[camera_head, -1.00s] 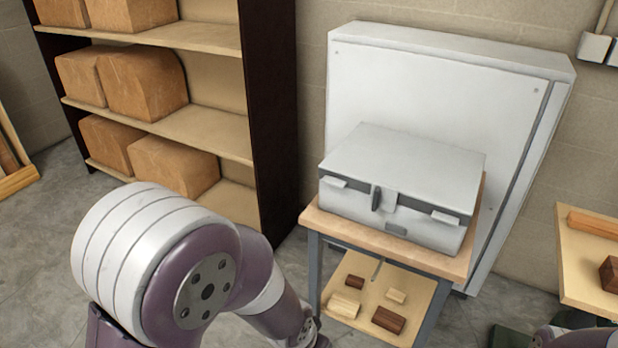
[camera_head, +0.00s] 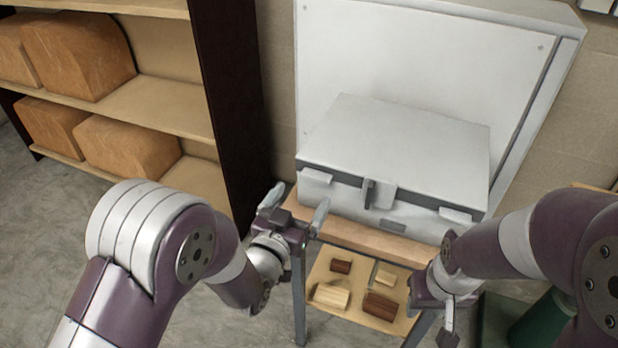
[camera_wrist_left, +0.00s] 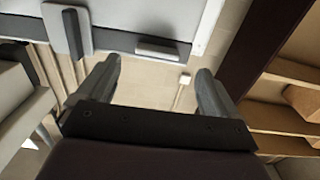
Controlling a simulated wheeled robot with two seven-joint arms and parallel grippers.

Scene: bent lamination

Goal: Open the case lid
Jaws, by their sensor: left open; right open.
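The pale grey case (camera_head: 395,140) sits shut on the wooden stand in the head view, its lid down. A dark upright latch handle (camera_head: 369,193) is at the middle of its front, with a light clasp (camera_head: 316,176) on the left and another (camera_head: 456,215) on the right. My left gripper (camera_head: 298,205) is open and empty, just left of the case's front left corner. My right gripper (camera_head: 447,318) is low at the right of the stand; its jaws are partly hidden. In the left wrist view, my left gripper's fingers (camera_wrist_left: 160,88) are apart with nothing between them.
The stand's top edge (camera_head: 375,238) juts out before the case, and its lower shelf (camera_head: 350,310) holds several small wood blocks. A white cabinet (camera_head: 420,60) stands close behind the case. Shelving (camera_head: 150,100) with brown blocks is at the left.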

